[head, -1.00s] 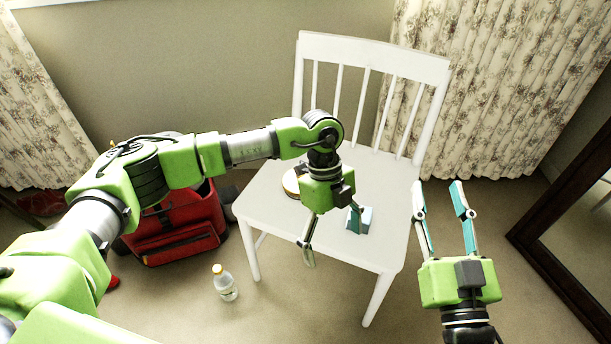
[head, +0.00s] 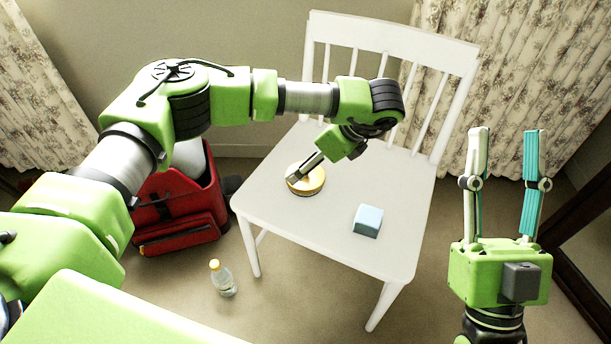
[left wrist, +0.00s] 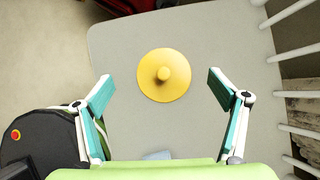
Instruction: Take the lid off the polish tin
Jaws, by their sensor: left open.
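The polish tin (head: 312,184) is round and yellow-gold and stands on the white chair seat. In the left wrist view its yellow lid (left wrist: 153,82) shows from above, with a small round knob in the middle. My left gripper (left wrist: 160,76) is open and empty, with its fingers to either side of the lid in that view. In the head view a left finger covers part of the tin; I cannot tell whether it touches. My right gripper (head: 506,133) is open and empty, pointing up to the right of the chair.
A light blue block (head: 367,221) lies on the seat of the white chair (head: 330,245), nearer its front. The chair's slatted back rises behind. A red bag (head: 180,237) and a bottle with a yellow cap (head: 222,278) stand on the floor at the left.

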